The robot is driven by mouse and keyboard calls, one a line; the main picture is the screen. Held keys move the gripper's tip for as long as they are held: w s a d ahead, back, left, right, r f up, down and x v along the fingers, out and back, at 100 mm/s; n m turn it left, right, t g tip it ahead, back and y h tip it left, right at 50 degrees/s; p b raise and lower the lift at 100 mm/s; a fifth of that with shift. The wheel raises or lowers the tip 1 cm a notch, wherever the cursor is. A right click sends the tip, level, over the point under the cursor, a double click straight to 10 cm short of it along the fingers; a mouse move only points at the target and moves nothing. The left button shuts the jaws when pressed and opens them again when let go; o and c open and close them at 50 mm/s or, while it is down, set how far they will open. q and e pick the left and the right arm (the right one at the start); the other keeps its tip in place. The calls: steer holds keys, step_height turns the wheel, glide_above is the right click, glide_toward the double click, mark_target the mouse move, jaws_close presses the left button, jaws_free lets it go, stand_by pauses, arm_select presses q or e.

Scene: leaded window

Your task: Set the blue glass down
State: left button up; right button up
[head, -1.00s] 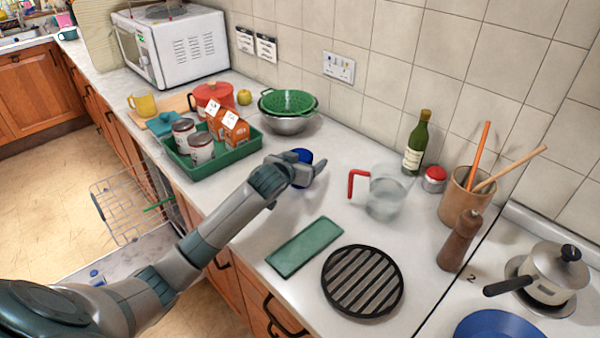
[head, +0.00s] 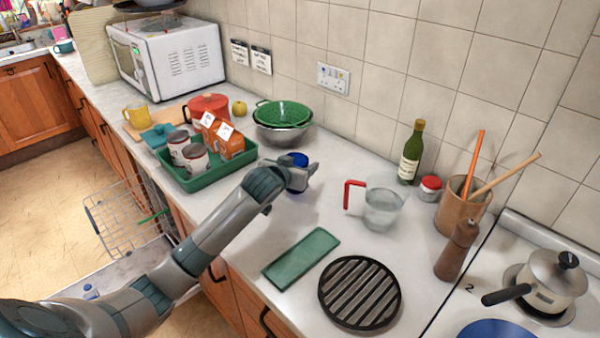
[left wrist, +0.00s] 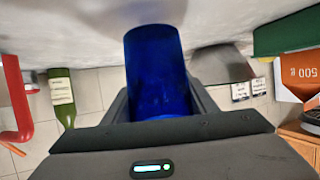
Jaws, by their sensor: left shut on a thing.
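The blue glass (head: 297,159) shows in the head view at the end of my left arm, mostly hidden by the gripper. My left gripper (head: 300,178) is shut on it, over the counter between the green tray and the glass jug. In the left wrist view the blue glass (left wrist: 158,72) stands out between the gripper's fingers (left wrist: 160,105), its far end close to the pale counter surface. I cannot tell whether it touches the counter. My right gripper is not in view.
A green tray (head: 205,184) with cans and cartons lies to the left, and a steel bowl (head: 284,134) with a green colander stands behind. A red-handled jug (head: 382,212) stands to the right. A green mat (head: 301,258) and black trivet (head: 360,292) lie in front. Counter around the gripper is clear.

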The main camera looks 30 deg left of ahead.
arm_select(q)
step_height(320, 180, up, 8)
steer(key=b, duration=0.1)
steer(key=shift+f, duration=0.1)
stand_by(0.8)
steer(key=s+d+r, duration=0.5)
steer(key=s+d, duration=0.2)
steer(key=s+d+r, duration=0.4)
steer(key=s+d, duration=0.3)
steer(key=d, duration=0.1)
steer(key=shift+r+m+h, duration=0.3)
steer(key=shift+r+h, duration=0.05)
steer(key=shift+h, duration=0.05)
steer(key=shift+a, duration=0.1)
